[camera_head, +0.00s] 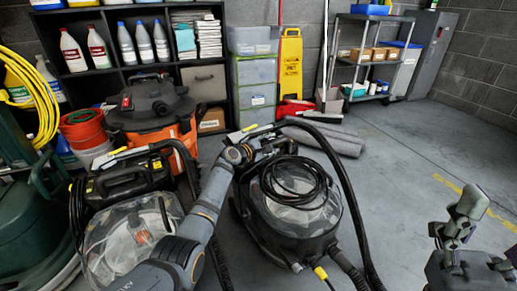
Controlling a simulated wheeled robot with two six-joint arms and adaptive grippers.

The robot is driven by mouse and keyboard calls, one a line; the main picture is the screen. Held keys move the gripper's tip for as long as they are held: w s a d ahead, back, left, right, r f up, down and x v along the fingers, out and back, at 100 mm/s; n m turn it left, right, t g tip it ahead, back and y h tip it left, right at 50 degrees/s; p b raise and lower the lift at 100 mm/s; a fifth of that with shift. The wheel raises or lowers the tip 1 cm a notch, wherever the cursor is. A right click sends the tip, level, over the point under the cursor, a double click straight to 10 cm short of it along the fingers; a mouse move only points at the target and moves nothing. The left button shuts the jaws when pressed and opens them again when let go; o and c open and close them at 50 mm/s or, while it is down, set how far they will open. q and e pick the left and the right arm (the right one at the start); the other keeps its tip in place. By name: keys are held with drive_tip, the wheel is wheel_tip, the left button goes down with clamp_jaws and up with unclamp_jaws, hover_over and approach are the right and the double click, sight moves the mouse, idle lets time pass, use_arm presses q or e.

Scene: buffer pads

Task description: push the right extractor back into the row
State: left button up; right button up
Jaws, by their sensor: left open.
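The right extractor (292,228), a black machine with a clear domed lid and a coiled black hose on top, stands on the floor at the centre. The left extractor (125,232), also black with a clear dome, stands to its left, partly behind my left arm. My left gripper (279,147) is open at the back upper edge of the right extractor, by its dark handle and hose. Whether it touches is hard to tell. My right gripper (480,232) is at the lower right, away from the extractors and partly cut off by the frame edge.
An orange-black vacuum (153,110) stands behind the left extractor. A green machine (30,225) is at far left. A grey roll (325,134) lies behind the right extractor. Shelves (103,82) and a yellow sign (290,65) line the wall. Floor at right is clear.

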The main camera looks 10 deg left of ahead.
use_arm(q)
drive_tip(key=v, duration=0.9)
drive_tip(key=shift+s+a, duration=0.1)
